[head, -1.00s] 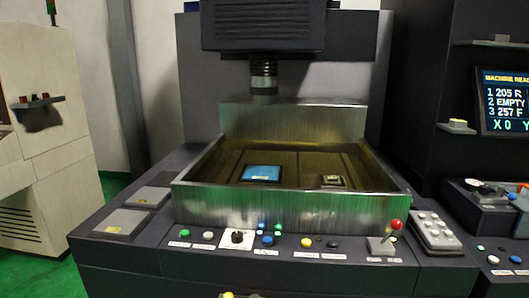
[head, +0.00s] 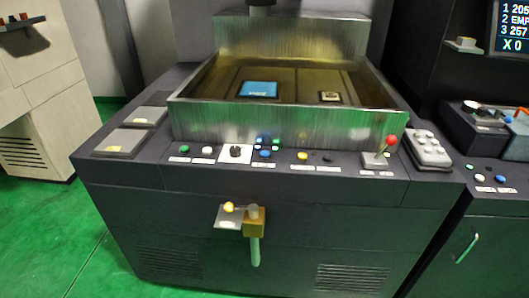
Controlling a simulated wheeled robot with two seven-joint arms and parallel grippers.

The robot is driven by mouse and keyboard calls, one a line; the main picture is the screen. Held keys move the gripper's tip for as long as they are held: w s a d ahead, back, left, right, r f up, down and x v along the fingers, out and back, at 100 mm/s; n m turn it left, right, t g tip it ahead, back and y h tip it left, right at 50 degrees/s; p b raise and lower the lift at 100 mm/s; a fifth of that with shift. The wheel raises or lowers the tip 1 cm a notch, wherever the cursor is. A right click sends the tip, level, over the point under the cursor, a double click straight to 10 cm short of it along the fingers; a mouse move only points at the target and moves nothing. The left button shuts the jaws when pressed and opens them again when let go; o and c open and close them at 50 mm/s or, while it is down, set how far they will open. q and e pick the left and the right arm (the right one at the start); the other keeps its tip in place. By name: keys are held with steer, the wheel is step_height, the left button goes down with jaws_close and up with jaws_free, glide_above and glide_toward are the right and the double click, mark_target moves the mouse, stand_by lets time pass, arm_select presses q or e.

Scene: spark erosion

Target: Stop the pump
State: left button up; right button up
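The machine's front panel carries a row of controls with labels too small to read, so I cannot tell which one is the pump's. From left to right there are a green button (head: 185,149), a white button (head: 207,149), a black rotary knob (head: 235,151) on a white plate, blue and green buttons (head: 265,153), a yellow button (head: 302,156), a black button (head: 328,157) and a red-topped lever (head: 391,141). On the lower front are a yellow knob (head: 229,207) on a plate and a brass block (head: 252,224) with a green handle (head: 255,251). Neither gripper is in view.
A metal tank (head: 285,125) behind the panel holds a blue block (head: 258,89) and a small square part (head: 330,97) in brownish liquid. A screen (head: 514,28) is cut off. Green floor (head: 60,225) is clear at left.

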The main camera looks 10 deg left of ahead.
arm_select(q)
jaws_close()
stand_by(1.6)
